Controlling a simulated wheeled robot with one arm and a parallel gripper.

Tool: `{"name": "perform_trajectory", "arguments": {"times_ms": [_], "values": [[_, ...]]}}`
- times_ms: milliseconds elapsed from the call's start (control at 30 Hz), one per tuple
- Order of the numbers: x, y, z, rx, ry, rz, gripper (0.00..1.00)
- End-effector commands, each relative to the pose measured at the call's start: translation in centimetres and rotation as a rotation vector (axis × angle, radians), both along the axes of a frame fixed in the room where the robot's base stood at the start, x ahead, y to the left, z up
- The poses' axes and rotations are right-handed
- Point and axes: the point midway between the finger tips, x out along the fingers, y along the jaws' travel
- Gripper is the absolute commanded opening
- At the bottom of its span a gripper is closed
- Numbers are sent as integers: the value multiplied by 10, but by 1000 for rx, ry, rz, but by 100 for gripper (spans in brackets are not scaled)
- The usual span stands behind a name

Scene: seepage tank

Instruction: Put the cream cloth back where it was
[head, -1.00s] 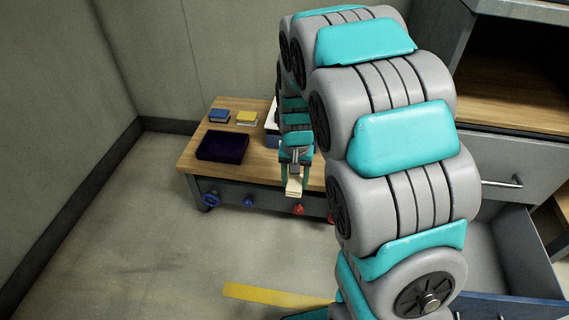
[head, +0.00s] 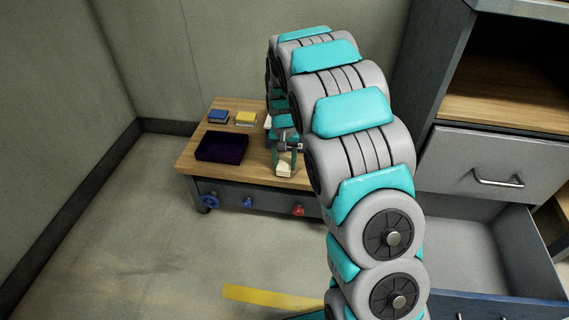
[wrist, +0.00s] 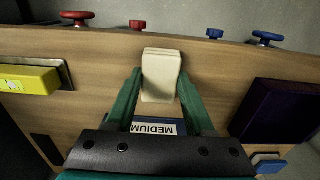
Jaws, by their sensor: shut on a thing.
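The cream cloth (wrist: 161,72) is a small folded block between my gripper's fingers in the wrist view. My gripper (wrist: 160,82) is shut on it. In the head view the cloth (head: 284,171) is at the fingertips of my gripper (head: 284,163), over the right part of the low wooden-topped table (head: 255,173). Whether the cloth touches the tabletop, I cannot tell. My arm hides the table's right end in the head view.
A dark purple tray (head: 222,147) lies left of my gripper, with a blue block (head: 218,116) and a yellow block (head: 246,118) behind. A blue "MEDIUM" item (wrist: 153,127) and another yellow block (wrist: 28,80) are near. Valve knobs (head: 299,210) line the front. An open drawer (head: 465,255) stands right.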

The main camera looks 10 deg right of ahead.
Motion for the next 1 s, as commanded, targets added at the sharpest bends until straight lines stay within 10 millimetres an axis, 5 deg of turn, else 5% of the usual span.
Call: {"name": "perform_trajectory", "arguments": {"times_ms": [400,433,700,1000], "values": [[0,0,-10,0,-2,0,9],[1,0,-10,0,-3,0,56],[0,0,-9,0,-3,0,84],[0,0,-5,0,-3,0,84]]}}
